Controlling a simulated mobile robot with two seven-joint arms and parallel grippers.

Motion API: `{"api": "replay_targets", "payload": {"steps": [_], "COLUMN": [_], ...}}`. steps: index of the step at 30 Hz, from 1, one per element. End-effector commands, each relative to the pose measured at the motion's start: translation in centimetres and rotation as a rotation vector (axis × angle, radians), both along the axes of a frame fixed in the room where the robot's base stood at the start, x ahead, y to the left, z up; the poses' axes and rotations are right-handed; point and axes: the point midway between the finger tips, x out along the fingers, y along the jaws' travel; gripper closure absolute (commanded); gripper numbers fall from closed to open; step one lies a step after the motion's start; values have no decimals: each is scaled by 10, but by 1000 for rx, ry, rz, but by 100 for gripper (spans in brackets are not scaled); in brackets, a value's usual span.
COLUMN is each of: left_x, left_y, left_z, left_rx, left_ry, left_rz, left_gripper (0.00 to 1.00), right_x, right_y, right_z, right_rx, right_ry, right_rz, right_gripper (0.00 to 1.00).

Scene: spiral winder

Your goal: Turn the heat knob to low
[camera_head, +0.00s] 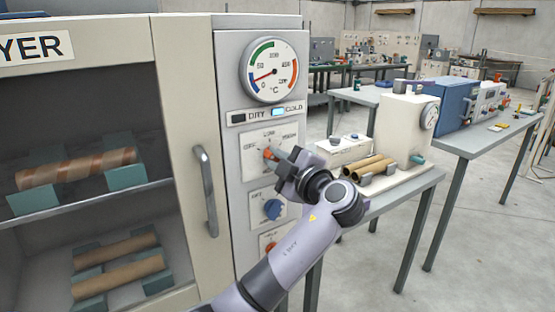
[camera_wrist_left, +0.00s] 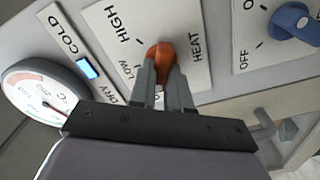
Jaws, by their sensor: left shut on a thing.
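The orange heat knob (camera_wrist_left: 160,58) sits on a white plate marked HIGH, LOW and HEAT in the left wrist view. In the head view the knob (camera_head: 269,154) shows at the left edge of my gripper, on the dryer's control panel. My left gripper (camera_wrist_left: 164,80) is shut on the knob, one finger on each side. In the head view the left gripper (camera_head: 281,166) reaches the panel from the lower right. The knob's exact pointing direction is hard to tell, partly hidden by the fingers. My right gripper is not in view.
A dial gauge (camera_head: 271,71) is above, with its needle at the low side. The COLD lamp (camera_head: 288,111) is lit. A blue knob (camera_head: 272,209) is below. The dryer door handle (camera_head: 205,190) stands left. A table (camera_head: 408,184) with a white machine is at right.

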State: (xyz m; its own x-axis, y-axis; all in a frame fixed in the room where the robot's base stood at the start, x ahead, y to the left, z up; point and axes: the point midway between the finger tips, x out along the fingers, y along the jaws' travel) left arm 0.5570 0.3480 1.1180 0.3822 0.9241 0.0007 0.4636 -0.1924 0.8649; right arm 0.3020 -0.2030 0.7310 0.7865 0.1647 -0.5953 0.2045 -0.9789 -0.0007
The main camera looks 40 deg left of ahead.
Motion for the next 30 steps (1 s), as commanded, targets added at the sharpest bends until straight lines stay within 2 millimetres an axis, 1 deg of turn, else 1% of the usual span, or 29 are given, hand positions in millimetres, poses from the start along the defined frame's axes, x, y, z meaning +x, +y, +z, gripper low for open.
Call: {"api": "replay_targets", "payload": {"steps": [5, 11, 21, 30], "left_x": [0, 0, 1, 3], "left_y": [0, -1, -2, -3], "left_z": [-2, -3, -1, 1], "left_rx": [7, 45, 156, 262], "left_ry": [26, 114, 387, 646], "left_rz": [1, 0, -1, -1], "left_gripper": [100, 100, 100, 100], "right_x": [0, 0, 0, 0], "right_y": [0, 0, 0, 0], "right_z": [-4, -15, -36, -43], "right_rx": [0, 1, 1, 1], "right_ry": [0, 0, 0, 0], "right_rz": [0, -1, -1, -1], "right_gripper": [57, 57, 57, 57]}}
